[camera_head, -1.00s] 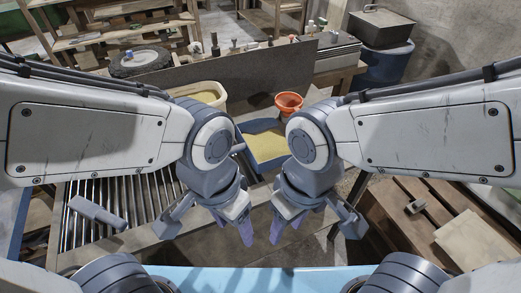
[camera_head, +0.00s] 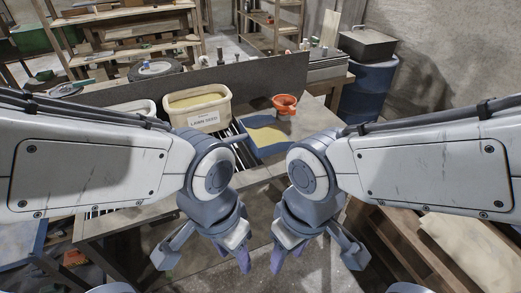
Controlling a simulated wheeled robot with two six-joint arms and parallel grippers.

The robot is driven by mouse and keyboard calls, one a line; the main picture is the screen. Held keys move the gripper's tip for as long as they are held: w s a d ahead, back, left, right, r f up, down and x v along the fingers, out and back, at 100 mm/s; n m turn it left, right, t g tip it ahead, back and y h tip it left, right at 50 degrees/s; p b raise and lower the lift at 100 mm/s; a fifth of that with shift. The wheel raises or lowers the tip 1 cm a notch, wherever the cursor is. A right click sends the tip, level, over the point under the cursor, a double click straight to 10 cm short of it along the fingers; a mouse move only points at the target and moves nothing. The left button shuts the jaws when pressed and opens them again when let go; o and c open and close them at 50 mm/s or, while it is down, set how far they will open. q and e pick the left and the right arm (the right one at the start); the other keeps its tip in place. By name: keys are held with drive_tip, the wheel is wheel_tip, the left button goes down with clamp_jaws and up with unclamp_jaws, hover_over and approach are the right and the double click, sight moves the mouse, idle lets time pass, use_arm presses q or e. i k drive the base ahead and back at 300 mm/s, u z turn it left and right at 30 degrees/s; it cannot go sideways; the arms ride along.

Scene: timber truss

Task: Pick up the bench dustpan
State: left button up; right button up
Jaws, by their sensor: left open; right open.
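My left arm hides part of the bench on the left. My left gripper (camera_head: 205,257) is open and empty, pointing down in front of the bench. My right gripper (camera_head: 314,258) is open and empty beside it, also pointing down. Both are apart from the things on the bench.
A cream tub labelled lawn seed (camera_head: 198,109) stands on the bench, with a paler tub (camera_head: 136,108) to its left. An orange funnel (camera_head: 285,104) stands right of it. A dark upright board (camera_head: 215,78) runs behind. Wooden pallets (camera_head: 430,245) lie low at right.

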sight(264, 136)
drive_tip(key=z, duration=0.25)
drive_tip(key=i, duration=1.4)
drive_tip(key=u, duration=0.7)
